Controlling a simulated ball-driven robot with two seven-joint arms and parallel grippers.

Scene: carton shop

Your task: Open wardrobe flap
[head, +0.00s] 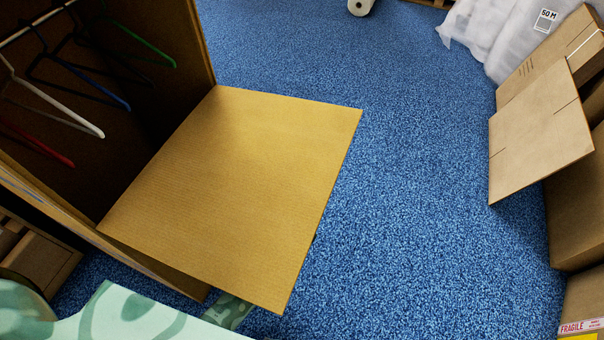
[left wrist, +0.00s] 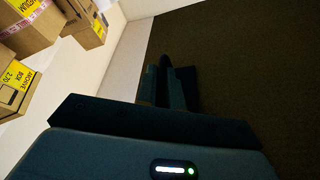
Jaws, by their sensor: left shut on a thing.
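The wardrobe carton (head: 190,40) stands at the left in the head view, its dark inside showing. Its wide brown flap (head: 240,190) sticks out from the opening over the blue carpet, folded outward. My left arm comes in from the bottom left and passes under the flap's near edge, so its fingers are hidden there. In the left wrist view my left gripper (left wrist: 170,88) has its fingers close together against a large dark brown panel (left wrist: 240,70), which looks like the flap's shaded side. It is shut on the flap; the exact contact is too dark to see. My right gripper is not in view.
Several coloured hangers (head: 65,107) hang inside the wardrobe carton. Open cartons (head: 540,130) stand at the right, below wrapped white material (head: 500,30). A white roll (head: 361,6) lies at the back. The blue carpet (head: 430,200) between is clear. The left wrist view shows labelled boxes (left wrist: 28,25).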

